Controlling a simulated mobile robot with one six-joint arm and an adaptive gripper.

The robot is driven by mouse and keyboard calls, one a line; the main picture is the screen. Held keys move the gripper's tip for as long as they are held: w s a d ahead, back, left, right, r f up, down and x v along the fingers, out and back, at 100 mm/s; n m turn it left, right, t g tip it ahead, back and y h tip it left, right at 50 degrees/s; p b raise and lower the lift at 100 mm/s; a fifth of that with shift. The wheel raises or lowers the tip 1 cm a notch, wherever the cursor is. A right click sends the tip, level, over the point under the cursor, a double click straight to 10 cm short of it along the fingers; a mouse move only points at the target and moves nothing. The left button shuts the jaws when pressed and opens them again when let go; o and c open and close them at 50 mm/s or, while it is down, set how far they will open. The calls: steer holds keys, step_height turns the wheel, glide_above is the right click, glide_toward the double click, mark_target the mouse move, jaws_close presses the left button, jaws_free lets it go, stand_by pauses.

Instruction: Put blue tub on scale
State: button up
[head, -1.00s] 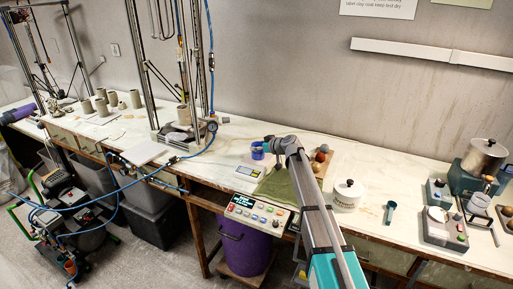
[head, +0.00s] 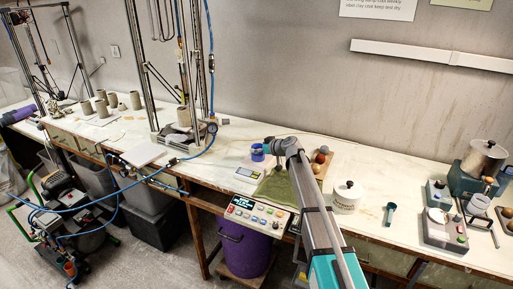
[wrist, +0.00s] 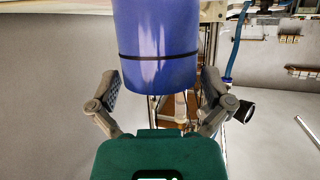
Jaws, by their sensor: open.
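The blue tub (head: 257,153) stands on the white bench, just left of the end of my arm in the head view. In the wrist view the blue tub (wrist: 158,45) is large, with a thin dark band around it. My gripper (wrist: 160,82) is open, with one finger on each side of the tub's near end. Gaps show beside both fingers, so it does not grip the tub. In the head view my gripper (head: 269,146) is small and partly hidden by the arm. The small scale with a display (head: 248,173) lies in front of the tub, slightly left.
A green mat (head: 276,187) lies right of the scale. A board with several balls (head: 321,157) is behind my arm. A white lidded pot (head: 347,197) stands farther right. A control panel (head: 258,215) is at the bench's front edge. Bench left of the scale is mostly clear.

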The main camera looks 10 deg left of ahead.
steer(key=p+v, duration=0.4)
steer(key=v, duration=0.8)
steer(key=shift+a, duration=0.1)
steer(key=s+d+f+m+g+h, duration=0.2)
steer(key=s+d, duration=0.4)
steer(key=s, duration=0.5)
steer(key=s+d+f+m+g+h, duration=0.3)
steer(key=s+d+f+m+h, duration=0.2)
steer(key=s, duration=0.7)
steer(key=s+d+f+m+g+h, duration=0.3)
steer(key=s+d, duration=0.4)
steer(key=s, duration=0.5)
steer(key=shift+f+h, duration=0.4)
steer(key=shift+f, duration=0.3)
steer(key=shift+w, duration=0.1)
